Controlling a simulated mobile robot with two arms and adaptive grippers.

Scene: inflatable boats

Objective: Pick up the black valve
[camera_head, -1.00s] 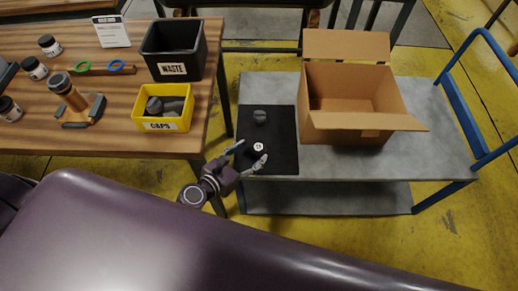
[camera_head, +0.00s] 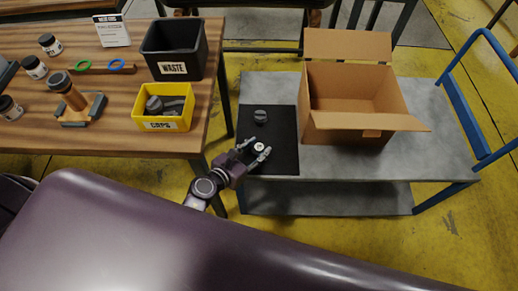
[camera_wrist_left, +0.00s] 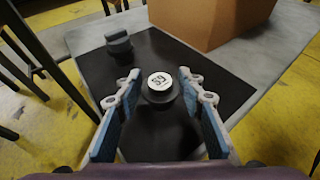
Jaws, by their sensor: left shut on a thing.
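A small round black valve (camera_head: 259,147) with a white marked disc on top is on the black mat (camera_head: 285,160), near its front. My left gripper (camera_head: 257,149) is shut on this valve, one finger on each side. In the left wrist view the valve (camera_wrist_left: 160,88) sits between the two blue-padded fingers (camera_wrist_left: 160,92), its white face toward the camera. I cannot tell whether it still touches the mat. A second dark grey part (camera_head: 260,116) with a raised ridge stands farther back on the mat. My right gripper is out of view.
An open cardboard box (camera_head: 345,120) stands right of the mat on the grey cart top (camera_head: 435,150). On the wooden table (camera_head: 110,135) are a yellow CAPS bin (camera_head: 164,125), a black WASTE bin (camera_head: 174,68), jars and tools. The cart's right side is clear.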

